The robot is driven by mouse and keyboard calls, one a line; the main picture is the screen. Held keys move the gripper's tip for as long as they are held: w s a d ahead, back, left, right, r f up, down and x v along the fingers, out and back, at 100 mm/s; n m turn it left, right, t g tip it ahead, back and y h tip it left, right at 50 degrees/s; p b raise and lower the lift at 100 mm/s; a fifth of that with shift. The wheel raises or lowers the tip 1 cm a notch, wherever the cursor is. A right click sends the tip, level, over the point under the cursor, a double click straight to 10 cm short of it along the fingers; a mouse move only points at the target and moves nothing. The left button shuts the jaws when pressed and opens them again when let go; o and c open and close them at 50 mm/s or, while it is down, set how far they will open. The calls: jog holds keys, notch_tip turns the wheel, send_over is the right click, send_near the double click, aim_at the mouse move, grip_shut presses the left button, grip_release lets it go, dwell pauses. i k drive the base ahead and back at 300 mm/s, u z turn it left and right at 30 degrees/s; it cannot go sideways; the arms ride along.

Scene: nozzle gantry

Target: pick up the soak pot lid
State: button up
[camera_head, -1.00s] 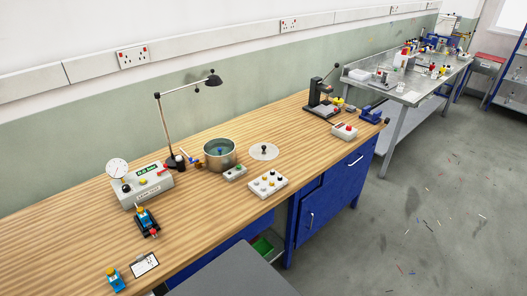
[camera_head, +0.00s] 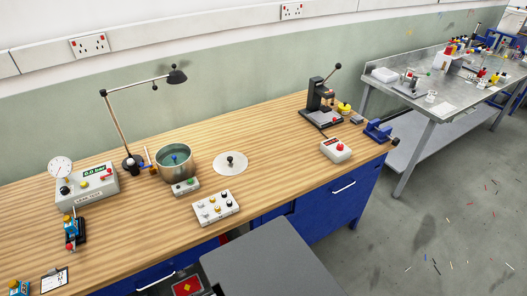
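The soak pot lid (camera_head: 222,166) is a flat pale grey disc with a dark knob. It lies on the wooden bench (camera_head: 275,145), just right of the metal soak pot (camera_head: 174,165) and apart from it. The pot stands open, with something blue-green inside. My gripper is not in view.
A lamp (camera_head: 108,100) arches behind the pot. A white box with coloured buttons (camera_head: 215,208) sits in front of the lid. A gauge tester (camera_head: 88,185) is at left; a lever press (camera_head: 320,108), red-button box (camera_head: 336,150) and blue vise (camera_head: 379,132) are at right. Bare bench lies between lid and press.

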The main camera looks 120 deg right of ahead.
aim_at(228, 164)
jog(key=k, duration=1.3)
jog(key=z, duration=0.75)
